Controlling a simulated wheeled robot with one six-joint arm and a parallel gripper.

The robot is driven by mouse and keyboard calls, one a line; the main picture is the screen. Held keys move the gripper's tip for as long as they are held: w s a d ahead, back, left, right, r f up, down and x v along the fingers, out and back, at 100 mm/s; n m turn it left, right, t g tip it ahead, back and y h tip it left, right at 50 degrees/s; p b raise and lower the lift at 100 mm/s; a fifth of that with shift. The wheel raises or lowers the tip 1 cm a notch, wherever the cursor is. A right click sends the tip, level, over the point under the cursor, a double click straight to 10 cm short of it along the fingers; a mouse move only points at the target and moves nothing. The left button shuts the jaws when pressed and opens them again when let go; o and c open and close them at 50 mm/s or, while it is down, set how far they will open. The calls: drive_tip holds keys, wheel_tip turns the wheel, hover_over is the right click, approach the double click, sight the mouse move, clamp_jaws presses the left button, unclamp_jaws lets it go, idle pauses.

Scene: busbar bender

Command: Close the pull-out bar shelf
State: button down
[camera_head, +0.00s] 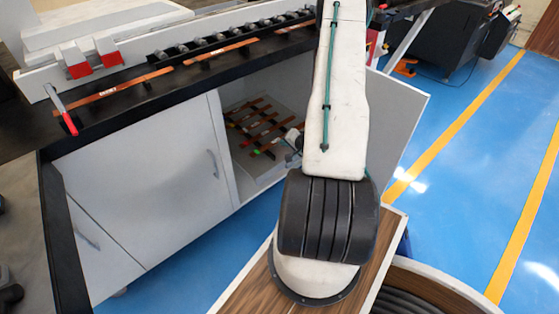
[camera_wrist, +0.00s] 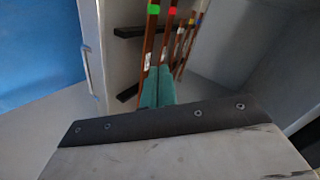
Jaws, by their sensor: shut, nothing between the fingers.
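The bar shelf (camera_head: 246,166) shows in the open cabinet bay in the head view, light grey, with copper bars (camera_head: 262,124) lying on black crosspieces. How far it stands out is hard to tell. In the wrist view, copper bars (camera_wrist: 151,32) with green and red marks run away from me over dark crosspieces (camera_wrist: 128,32). My gripper (camera_wrist: 158,72) has teal fingers shut together with nothing between them. It points into the bay, close to the bars in the picture; contact cannot be told. In the head view my arm hides most of the gripper.
An open grey door (camera_head: 402,112) stands right of the bay. A closed cabinet door (camera_head: 145,170) with a handle (camera_head: 212,163) is on the left. The black worktop (camera_head: 150,97) overhangs above. A wood-topped surface (camera_head: 240,298) lies below my arm. Blue floor (camera_head: 455,150) is clear at right.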

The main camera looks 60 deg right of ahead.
sight(280, 163)
drive_tip(key=s+a+f+m+t, duration=0.3)
drive_tip(key=s+f+m, duration=0.2)
drive_tip(key=s+f, duration=0.25)
drive_tip(key=shift+h, duration=0.5)
drive_tip(key=x, duration=1)
drive_tip(key=shift+w+a, duration=0.1)
drive_tip(key=shift+w, duration=0.15)
drive_tip(key=w+d, duration=0.1)
drive_tip(key=w, duration=0.5)
drive_tip(key=w+d, duration=0.2)
drive_tip(key=w, duration=0.4)
drive_tip(key=w+d, duration=0.1)
drive_tip(key=w, duration=0.6)
drive_tip(key=shift+d, duration=0.2)
drive_tip(key=shift+w+d+r, duration=0.1)
drive_tip(key=shift+w, duration=0.15)
drive_tip(key=shift+r, duration=0.1)
